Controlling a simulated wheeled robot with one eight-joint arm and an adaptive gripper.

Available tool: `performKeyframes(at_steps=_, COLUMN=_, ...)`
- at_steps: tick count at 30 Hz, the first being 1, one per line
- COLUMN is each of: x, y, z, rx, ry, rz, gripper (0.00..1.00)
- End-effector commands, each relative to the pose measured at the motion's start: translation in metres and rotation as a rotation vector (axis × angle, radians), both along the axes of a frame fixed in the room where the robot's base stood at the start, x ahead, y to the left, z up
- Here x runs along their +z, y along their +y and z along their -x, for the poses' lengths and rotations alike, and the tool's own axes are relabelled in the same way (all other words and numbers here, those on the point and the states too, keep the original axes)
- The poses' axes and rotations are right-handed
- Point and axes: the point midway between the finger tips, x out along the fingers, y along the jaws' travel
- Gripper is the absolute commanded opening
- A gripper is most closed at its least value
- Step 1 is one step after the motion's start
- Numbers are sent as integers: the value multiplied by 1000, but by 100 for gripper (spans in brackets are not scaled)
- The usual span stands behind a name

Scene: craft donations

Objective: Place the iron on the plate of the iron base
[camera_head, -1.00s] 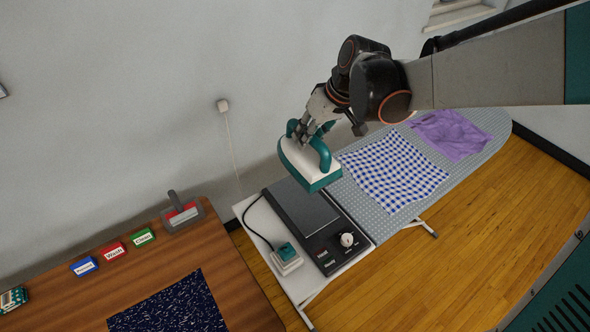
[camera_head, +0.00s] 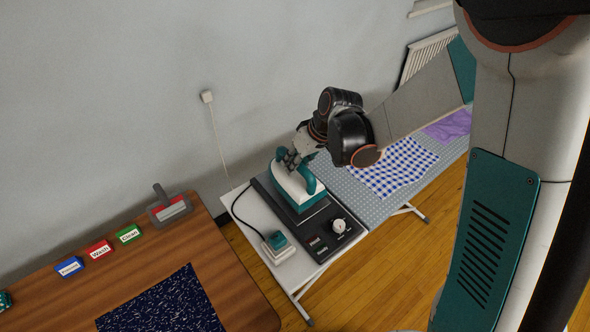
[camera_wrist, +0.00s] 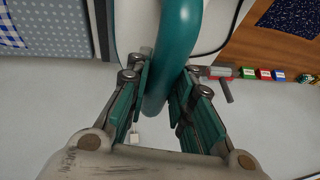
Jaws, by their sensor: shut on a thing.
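The iron (camera_head: 298,189) is white and teal with a teal handle. It is over the plate of the dark iron base (camera_head: 335,240), and covers most of that plate in the head view. I cannot tell whether it touches the plate. My gripper (camera_head: 291,158) is shut on the iron's handle. In the wrist view, the fingers of my gripper (camera_wrist: 163,92) are on both sides of the teal handle (camera_wrist: 177,50). The base's white knob (camera_head: 339,226) faces up at its front right.
A teal-topped block with a cable (camera_head: 277,243) sits left of the base on the white board end. The ironing board (camera_head: 372,208) holds a blue checked cloth (camera_head: 398,166) and a purple cloth. A wooden table (camera_head: 240,275) stands at left with coloured labels and a dark cloth.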

Motion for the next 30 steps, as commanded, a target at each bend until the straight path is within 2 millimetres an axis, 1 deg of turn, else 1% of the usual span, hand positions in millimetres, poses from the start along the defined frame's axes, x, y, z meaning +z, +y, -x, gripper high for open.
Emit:
performKeyframes(at_steps=6, x=-27, y=0, z=-1, rx=0, ry=-1, rz=-1, gripper=0)
performKeyframes(at_steps=8, x=-31, y=0, z=0, rx=0, ry=-1, rz=-1, gripper=0)
performKeyframes(at_steps=20, x=-35, y=0, z=0, rx=0, ry=-1, rz=-1, gripper=0)
performKeyframes(at_steps=21, x=-35, y=0, z=0, rx=0, ry=0, rz=0, gripper=30)
performKeyframes(at_steps=22, x=-35, y=0, z=0, rx=0, ry=0, rz=0, gripper=37)
performKeyframes(at_steps=23, x=-35, y=0, z=0, rx=0, ry=0, rz=0, gripper=41)
performKeyframes(at_steps=30, x=-34, y=0, z=0, rx=0, ry=0, rz=0, gripper=41)
